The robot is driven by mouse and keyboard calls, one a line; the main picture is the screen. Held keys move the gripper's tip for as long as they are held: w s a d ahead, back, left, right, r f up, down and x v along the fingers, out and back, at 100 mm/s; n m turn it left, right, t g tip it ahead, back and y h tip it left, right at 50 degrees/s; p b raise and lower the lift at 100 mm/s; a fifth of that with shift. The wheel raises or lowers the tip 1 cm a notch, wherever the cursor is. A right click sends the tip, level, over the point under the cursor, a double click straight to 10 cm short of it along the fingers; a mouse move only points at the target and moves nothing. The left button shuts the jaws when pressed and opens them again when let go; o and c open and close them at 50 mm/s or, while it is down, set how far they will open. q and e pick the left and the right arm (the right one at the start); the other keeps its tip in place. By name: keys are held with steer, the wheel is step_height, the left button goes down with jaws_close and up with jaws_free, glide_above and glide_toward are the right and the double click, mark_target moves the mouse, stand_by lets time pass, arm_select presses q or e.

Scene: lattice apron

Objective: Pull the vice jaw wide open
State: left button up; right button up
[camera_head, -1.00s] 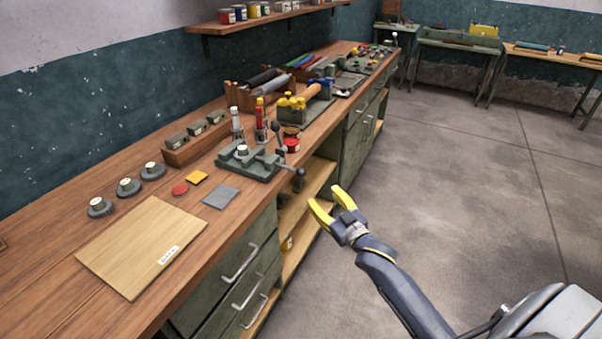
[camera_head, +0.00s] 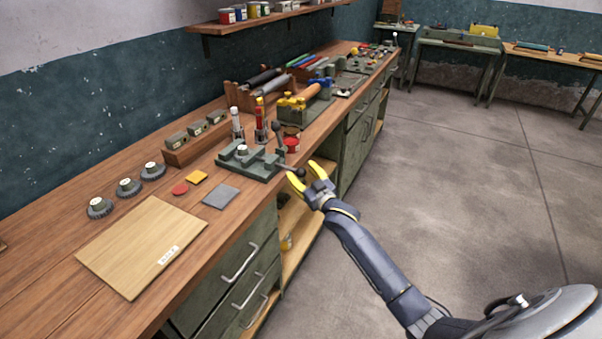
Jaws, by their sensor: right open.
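The green vice (camera_head: 246,160) sits near the front edge of the wooden bench. Its dark screw and handle with round knobs (camera_head: 283,150) stick out to the right, past the bench edge. My right gripper (camera_head: 306,174), with yellow fingers, is open at the outer end of the vice handle. A dark knob lies near or between its fingertips; I cannot tell whether they touch it. The size of the gap between the vice jaws is too small to make out. My left gripper is not in view.
A wooden board (camera_head: 142,245) lies at the bench's front left. A grey square (camera_head: 221,196), a yellow square and a red disc lie in front of the vice. The floor (camera_head: 450,200) to the right is clear.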

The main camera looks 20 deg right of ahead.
steer(key=shift+w, duration=0.25)
steer(key=shift+c, duration=0.5)
jaws_close()
